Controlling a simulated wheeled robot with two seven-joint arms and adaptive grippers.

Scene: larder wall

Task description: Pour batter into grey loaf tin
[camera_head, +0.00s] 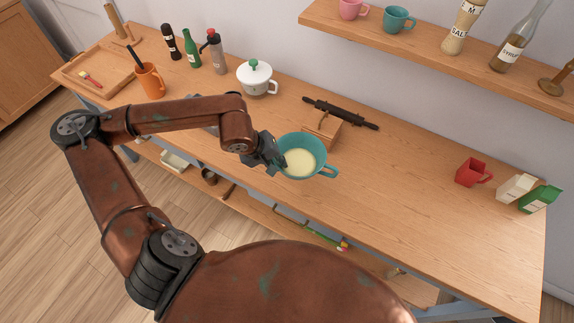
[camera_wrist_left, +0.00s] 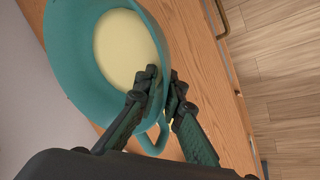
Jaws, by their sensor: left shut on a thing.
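A teal bowl (camera_head: 318,149) holds pale yellow batter (camera_head: 299,162). It looks roughly level, near the front edge of the worktop, and a loop handle shows on its right. My left gripper (camera_head: 279,160) is shut on the bowl's left side. In the left wrist view the bowl (camera_wrist_left: 75,75) and batter (camera_wrist_left: 125,48) fill the upper left, and the fingers (camera_wrist_left: 165,90) close at the rim beside a handle. I cannot tell whether the bowl's base touches the wood. A bit of grey shows behind my left forearm; I cannot tell whether it is the loaf tin. My right gripper is not in view.
A wooden box (camera_head: 322,131) and dark rolling pin (camera_head: 341,113) lie just behind the bowl. A white lidded pot (camera_head: 257,80), orange mug (camera_head: 150,82) and bottles (camera_head: 191,50) stand left. A red mug (camera_head: 471,172) and cartons (camera_head: 539,198) stand right. The worktop between is clear.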

